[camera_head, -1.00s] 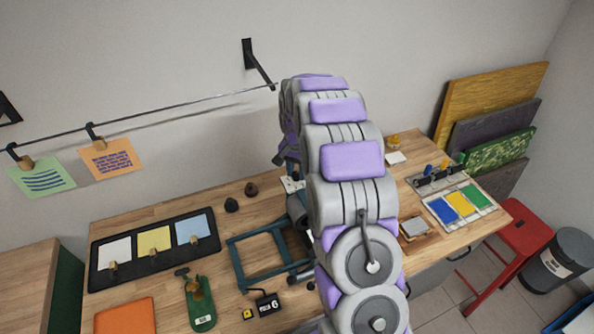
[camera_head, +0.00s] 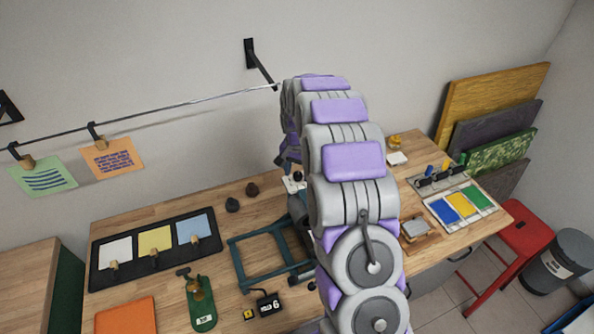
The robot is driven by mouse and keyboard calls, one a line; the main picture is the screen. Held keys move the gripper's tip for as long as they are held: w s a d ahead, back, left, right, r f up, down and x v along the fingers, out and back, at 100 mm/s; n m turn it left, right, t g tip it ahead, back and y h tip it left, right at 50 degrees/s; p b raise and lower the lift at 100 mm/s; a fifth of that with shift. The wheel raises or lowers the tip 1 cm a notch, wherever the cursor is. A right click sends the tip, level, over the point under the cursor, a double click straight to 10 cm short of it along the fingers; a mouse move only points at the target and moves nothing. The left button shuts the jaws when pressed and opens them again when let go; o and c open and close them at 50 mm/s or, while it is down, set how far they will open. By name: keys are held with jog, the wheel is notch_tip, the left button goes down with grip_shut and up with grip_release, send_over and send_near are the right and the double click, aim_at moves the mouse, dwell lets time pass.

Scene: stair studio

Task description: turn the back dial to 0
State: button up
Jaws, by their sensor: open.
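My gripper (camera_head: 287,160) shows only in part, at the far end of my arm beyond the bench's back edge area. Its dark parts hang over a small white plate (camera_head: 291,186) with a dark knob (camera_head: 298,176) on it. This may be the back dial, but its marks are too small to read and my arm hides its right side. The jaws are open; the fingertips are not clear, and I cannot tell whether they touch the knob.
A teal frame (camera_head: 240,268) and a black tray (camera_head: 100,282) with coloured cards lie on the wooden bench. A rail (camera_head: 190,103) with clipped notes runs along the wall. My arm covers the bench's middle.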

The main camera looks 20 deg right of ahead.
aim_at(297, 173)
notch_tip(297, 173, up, 17)
jog(key=shift+r, duration=0.15)
dwell(0.5)
jog(key=s+a+f+n+g+b, duration=0.1)
jog(key=s+a+n+b, duration=0.3)
jog(key=s, duration=0.7)
jog(key=s+a+f+n+b, duration=0.15)
jog(key=s+a, duration=0.35)
jog(key=s, duration=0.5)
jog(key=s+a+f+n+b, duration=0.1)
jog(key=s+f, duration=0.4)
jog(key=s, duration=0.6)
jog(key=s+a+f+n+b, duration=0.2)
jog(key=s+f+b, duration=0.2)
jog(key=s, duration=0.7)
jog(key=shift+f+g, duration=0.4)
jog(key=shift+f, duration=0.4)
